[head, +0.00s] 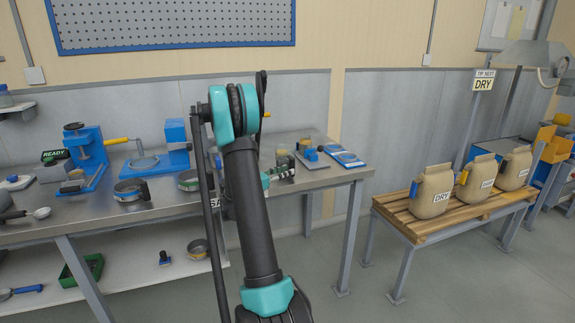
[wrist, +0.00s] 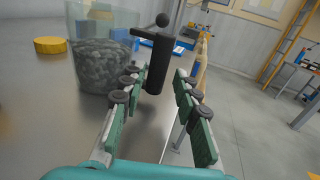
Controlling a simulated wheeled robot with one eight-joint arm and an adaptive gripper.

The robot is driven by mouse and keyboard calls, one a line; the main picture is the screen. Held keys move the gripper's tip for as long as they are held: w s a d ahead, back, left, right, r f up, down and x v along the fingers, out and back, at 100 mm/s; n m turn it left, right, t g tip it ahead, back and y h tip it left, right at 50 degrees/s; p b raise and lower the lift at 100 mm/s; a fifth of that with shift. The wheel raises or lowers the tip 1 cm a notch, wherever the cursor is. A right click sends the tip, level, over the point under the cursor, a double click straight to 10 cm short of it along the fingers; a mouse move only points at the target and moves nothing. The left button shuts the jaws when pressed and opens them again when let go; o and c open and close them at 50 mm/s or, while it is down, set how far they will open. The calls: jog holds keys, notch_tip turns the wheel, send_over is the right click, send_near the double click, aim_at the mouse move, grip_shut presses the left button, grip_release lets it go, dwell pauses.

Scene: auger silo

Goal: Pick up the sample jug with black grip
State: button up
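The sample jug (wrist: 103,58) stands at the upper left of the wrist view. It is clear-walled and filled with grey granules. Its black grip (wrist: 158,62) is an upright bar on the jug's right side, joined by an arm at the top. My gripper (wrist: 160,78) is open, with its green-padded fingers on either side of the grip's lower part; a gap shows to the right finger. Whether the left finger touches the grip I cannot tell. In the head view my arm hides the jug, and only part of my gripper (head: 280,170) shows over the bench.
The metal bench (head: 318,178) ends just right of the jug. A yellow round piece (wrist: 50,45) lies left of the jug. Blue devices (head: 175,145) and pans stand on the bench at left. Sacks (head: 433,190) sit on a slatted table at right, with open floor between.

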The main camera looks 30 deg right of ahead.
aim_at(293, 167)
jog(key=d, duration=0.4)
jog(key=shift+w+d+r, duration=0.2)
jog(key=shift+w+r, duration=0.05)
jog(key=shift+w, duration=0.05)
grip_shut()
